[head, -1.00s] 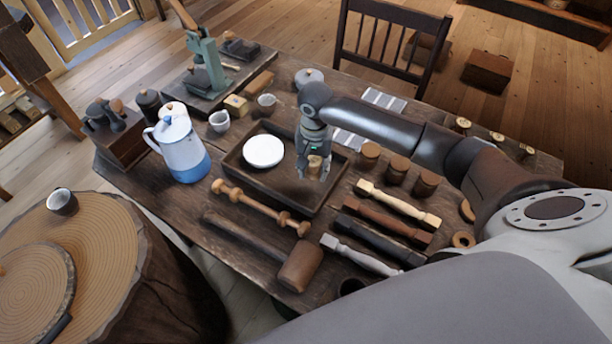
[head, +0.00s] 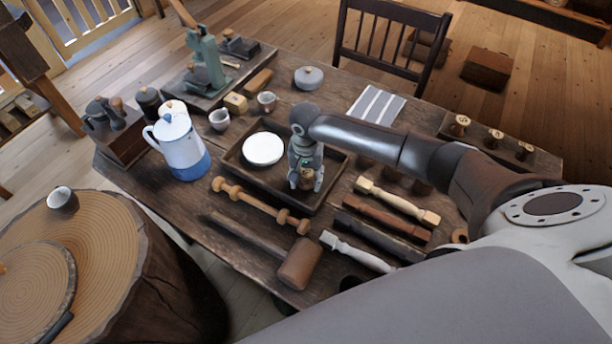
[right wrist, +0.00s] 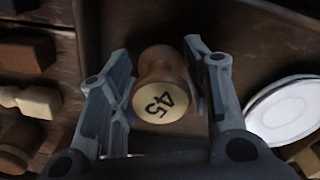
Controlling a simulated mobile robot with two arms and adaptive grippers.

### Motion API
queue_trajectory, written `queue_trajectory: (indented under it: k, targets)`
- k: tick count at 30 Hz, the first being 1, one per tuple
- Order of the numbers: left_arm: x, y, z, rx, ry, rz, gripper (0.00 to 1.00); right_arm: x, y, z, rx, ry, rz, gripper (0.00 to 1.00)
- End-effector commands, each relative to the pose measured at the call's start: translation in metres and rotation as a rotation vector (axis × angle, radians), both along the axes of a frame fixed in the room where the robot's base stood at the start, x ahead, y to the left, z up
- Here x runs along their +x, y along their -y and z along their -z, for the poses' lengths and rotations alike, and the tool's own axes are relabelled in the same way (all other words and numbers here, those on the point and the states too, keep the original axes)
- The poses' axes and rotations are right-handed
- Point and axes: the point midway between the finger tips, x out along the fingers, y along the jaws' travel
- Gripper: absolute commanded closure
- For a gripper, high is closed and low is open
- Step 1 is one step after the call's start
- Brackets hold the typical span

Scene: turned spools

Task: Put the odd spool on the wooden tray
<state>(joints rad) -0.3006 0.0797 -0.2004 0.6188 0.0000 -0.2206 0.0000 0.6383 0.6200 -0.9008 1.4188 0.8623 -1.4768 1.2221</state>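A wooden spool (right wrist: 160,88) with a pale top marked 45 stands between the fingers of my right gripper (right wrist: 158,78) in the right wrist view. Narrow gaps show beside it, so the fingers look open around it. In the head view my right gripper (head: 306,182) is low inside the dark wooden tray (head: 333,184), right of a white dish, with the spool (head: 307,176) between its fingers. The spool looks upright; its base is hard to see. Three more spools (head: 459,125) (head: 495,138) (head: 525,150) stand on a strip at the right. My left gripper is out of view.
The white dish (head: 263,149) fills the tray's left part. A turned wooden piece (head: 262,206) and a mallet (head: 299,264) lie in front. Turned legs (head: 397,202) lie at the right. A blue-white pot (head: 180,142) stands at the left.

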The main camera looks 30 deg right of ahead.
Motion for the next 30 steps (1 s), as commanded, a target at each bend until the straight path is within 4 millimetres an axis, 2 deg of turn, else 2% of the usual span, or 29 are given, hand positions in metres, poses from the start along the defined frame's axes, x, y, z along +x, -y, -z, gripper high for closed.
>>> queue_trajectory:
  k: [11, 14, 17, 24, 30]
  targets:
    - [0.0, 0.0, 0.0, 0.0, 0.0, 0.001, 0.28, 0.0, 0.0, -0.001, -0.001, 0.001, 0.0, 0.42]
    - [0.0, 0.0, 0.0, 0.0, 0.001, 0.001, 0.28, 0.001, 0.0, -0.007, 0.0, 0.001, 0.0, 0.42]
    - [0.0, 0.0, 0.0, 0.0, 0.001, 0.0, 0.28, 0.001, 0.0, -0.022, 0.001, 0.004, 0.0, 0.42]
    - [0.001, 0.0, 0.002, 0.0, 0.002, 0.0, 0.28, 0.002, 0.0, -0.074, 0.001, 0.005, 0.0, 0.42]
    - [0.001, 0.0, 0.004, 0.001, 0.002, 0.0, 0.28, 0.001, 0.0, -0.107, 0.001, 0.002, 0.0, 0.42]
